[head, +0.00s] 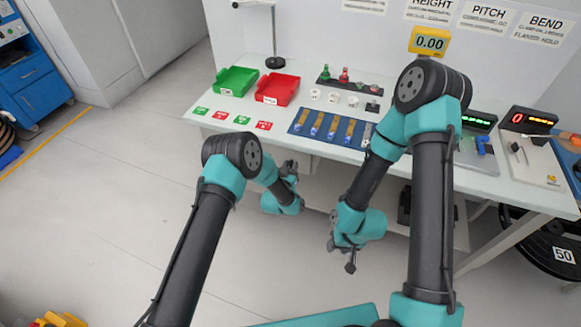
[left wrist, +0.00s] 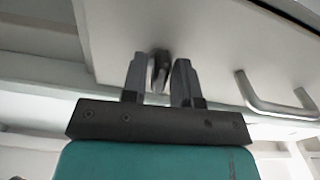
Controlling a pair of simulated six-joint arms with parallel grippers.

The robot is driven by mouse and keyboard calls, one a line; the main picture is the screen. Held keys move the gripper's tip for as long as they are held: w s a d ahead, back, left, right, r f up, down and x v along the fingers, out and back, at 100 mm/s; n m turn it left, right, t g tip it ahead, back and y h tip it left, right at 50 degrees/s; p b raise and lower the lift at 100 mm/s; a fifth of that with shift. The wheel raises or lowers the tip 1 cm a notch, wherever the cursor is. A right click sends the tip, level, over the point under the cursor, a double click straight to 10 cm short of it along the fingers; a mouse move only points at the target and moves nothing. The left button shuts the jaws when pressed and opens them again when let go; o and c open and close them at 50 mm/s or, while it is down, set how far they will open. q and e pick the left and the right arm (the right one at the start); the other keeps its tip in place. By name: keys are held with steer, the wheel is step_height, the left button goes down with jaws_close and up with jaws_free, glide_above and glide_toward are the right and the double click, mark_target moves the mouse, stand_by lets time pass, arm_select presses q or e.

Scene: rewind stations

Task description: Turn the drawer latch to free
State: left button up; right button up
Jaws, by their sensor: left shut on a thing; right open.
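The drawer latch (left wrist: 160,68) is a small dark piece on the white drawer front (left wrist: 220,55) in the left wrist view. My left gripper (left wrist: 160,75) is shut on the latch, with one finger on each side of it. The fingers hide part of the latch, and I cannot tell how far it is turned. In the head view my left gripper (head: 290,170) is at the bench's front, below the top, and the latch is hidden there. My right gripper (head: 350,266) is open and empty, low over the floor in front of the bench.
A metal drawer handle (left wrist: 275,100) is right of the latch in the left wrist view. The bench top (head: 225,135) carries green (head: 236,80) and red (head: 278,89) trays and a blue fixture (head: 330,128).

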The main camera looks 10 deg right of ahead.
arm_select(q)
steer(key=shift+m, duration=0.5)
steer(key=o, duration=0.7)
steer(key=shift+s, duration=0.1)
steer(key=v, duration=1.7)
steer(key=shift+s, duration=0.1)
steer(key=shift+a, duration=0.1)
